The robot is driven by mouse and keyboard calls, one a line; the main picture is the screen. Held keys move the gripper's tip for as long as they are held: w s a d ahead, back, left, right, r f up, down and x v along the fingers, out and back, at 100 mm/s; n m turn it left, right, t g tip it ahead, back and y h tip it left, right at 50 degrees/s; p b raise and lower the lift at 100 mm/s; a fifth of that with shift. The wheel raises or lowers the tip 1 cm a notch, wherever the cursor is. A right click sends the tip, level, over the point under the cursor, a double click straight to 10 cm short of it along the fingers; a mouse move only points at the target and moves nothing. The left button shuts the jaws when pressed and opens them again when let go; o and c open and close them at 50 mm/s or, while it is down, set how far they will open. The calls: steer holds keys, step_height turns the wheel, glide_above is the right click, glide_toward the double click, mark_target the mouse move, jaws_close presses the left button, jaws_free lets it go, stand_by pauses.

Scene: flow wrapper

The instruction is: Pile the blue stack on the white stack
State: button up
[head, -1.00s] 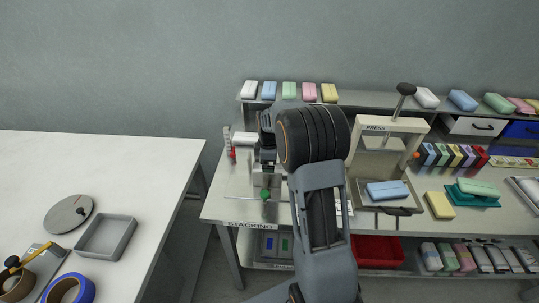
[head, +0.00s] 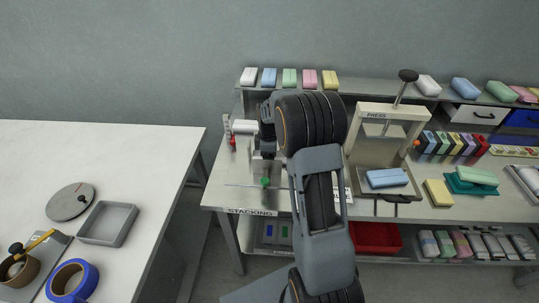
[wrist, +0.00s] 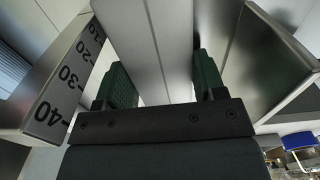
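A blue block (head: 387,178) lies on the press tray, and another blue block (head: 269,77) is on the back shelf. A white block (head: 248,77) sits left of that one, and a second white block (head: 427,85) is above the drawers. I cannot tell which are the task's stacks. My gripper (head: 266,130) is at the stacking station, largely hidden by my arm. In the wrist view its green-padded fingers (wrist: 160,80) are apart, with grey panels seen between and beyond them. No blue piece shows between them.
A numbered scale (wrist: 72,70) stands close left of the fingers, and a dark-edged metal wall (wrist: 262,60) stands close right. The press (head: 392,115) is right of my arm. A red bin (head: 376,238) is below the bench. A white table (head: 130,150) stands left.

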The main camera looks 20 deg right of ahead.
steer(key=c, duration=0.3)
steer(key=shift+c, duration=0.2)
steer(key=shift+s, duration=0.1)
steer(key=shift+s+d, duration=0.15)
steer(key=shift+s, duration=0.55)
steer(key=o, duration=1)
steer(key=shift+c, duration=0.2)
step_height(320, 180, up, 14)
